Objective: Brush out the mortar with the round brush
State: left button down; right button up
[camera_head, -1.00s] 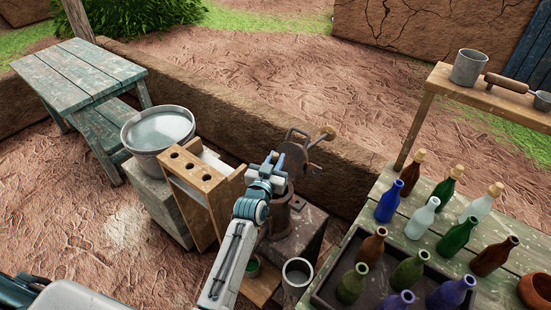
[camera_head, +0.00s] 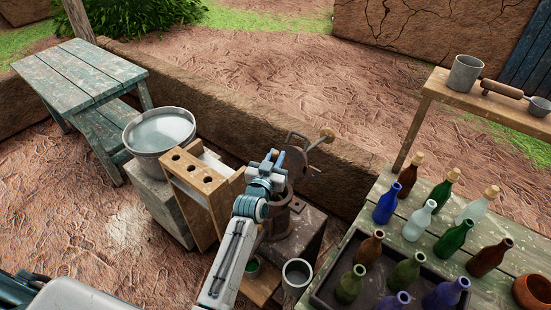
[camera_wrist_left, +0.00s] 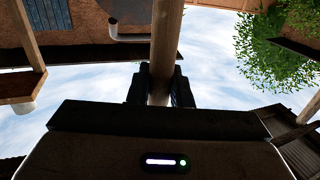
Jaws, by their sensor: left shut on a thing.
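My left gripper (camera_head: 274,159) is raised over the dark reddish metal body (camera_head: 277,218) on the grey block. In the left wrist view its two dark fingers (camera_wrist_left: 160,88) are shut on a plain brownish rod (camera_wrist_left: 167,40). The rod runs upright out of the top of that view. It looks like a brush handle, but no bristles show. My left arm hides much of the metal body, and I cannot tell whether this is the mortar. A grey metal cup (camera_head: 465,73) on the shelf could also be it. My right gripper is out of view.
A crank with a wooden knob (camera_head: 327,134) sticks up right beside my gripper. A wooden rack with holes (camera_head: 200,172) and a metal basin (camera_head: 160,131) stand left. A grey can (camera_head: 297,275) is below. Several bottles crowd the green table (camera_head: 413,245) at right.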

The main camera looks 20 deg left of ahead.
pick_arm(q)
notch_tip(320, 180, up, 7)
jog(key=p, duration=0.4)
jog(key=shift+f+p, duration=0.1)
jog(key=shift+p, duration=0.2)
jog(key=shift+r, duration=0.3)
notch_tip(320, 180, up, 7)
jog(key=shift+r, duration=0.15)
